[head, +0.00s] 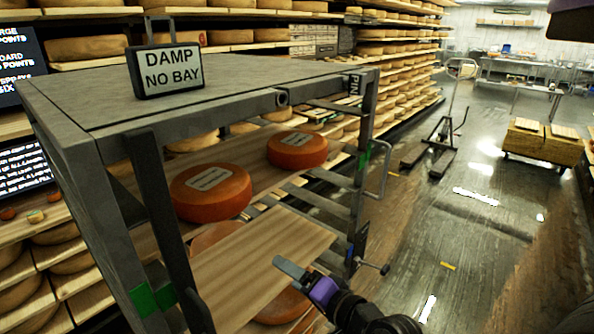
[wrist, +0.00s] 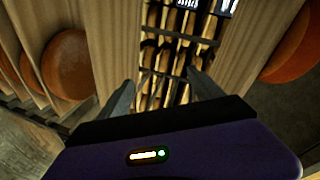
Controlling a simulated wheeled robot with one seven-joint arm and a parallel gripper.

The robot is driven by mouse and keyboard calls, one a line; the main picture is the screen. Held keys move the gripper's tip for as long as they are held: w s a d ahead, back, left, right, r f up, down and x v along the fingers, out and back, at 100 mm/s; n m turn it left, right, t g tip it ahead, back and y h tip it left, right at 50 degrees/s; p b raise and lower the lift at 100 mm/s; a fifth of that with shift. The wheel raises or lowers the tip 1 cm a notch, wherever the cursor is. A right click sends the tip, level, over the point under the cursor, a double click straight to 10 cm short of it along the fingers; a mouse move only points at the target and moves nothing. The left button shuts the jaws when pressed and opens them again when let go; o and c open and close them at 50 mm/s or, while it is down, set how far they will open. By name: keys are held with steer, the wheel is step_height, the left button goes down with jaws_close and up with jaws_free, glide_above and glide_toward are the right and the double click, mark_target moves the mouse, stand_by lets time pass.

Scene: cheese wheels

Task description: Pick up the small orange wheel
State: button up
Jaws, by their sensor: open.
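Two orange wheels with grey labels sit on the rack's upper board: a nearer, larger-looking one (head: 211,192) and a farther, smaller-looking one (head: 297,149). Another orange wheel (head: 283,305) shows partly under the lower board, and one more is mostly hidden behind that board. I cannot tell for sure which is the small one. My gripper (head: 291,270) is at the rack's open side, beside the lower board's edge. In the wrist view its two fingers (wrist: 160,92) are apart with nothing between them. Orange wheels show at left (wrist: 68,65) and right (wrist: 290,50), clear of the fingers.
The grey metal rack (head: 205,100) has posts, crossbars and a handle around the opening. A "DAMP NO BAY" sign (head: 166,70) stands on top. The lower board (head: 255,262) is bare. Open floor lies at right, with a pallet truck (head: 437,140) farther back.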

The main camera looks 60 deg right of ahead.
steer(key=d+r+m+t, duration=0.1)
steer(key=d+r+m, duration=0.2)
steer(key=d+r, duration=0.7)
steer(key=t+y, duration=0.1)
steer(key=t, duration=0.1)
glide_toward(318, 158)
steer(key=x, duration=0.3)
steer(key=shift+w+d+b, duration=0.25)
steer(key=shift+w+b, duration=0.05)
steer(key=shift+w, duration=0.2)
steer(key=shift+f+p+x, duration=0.2)
steer(key=shift+p+x, duration=0.65)
steer(key=shift+x, duration=2.45)
steer(key=shift+a, duration=0.15)
steer(key=shift+w, duration=0.1)
jaws_close()
steer(key=shift+r, duration=0.25)
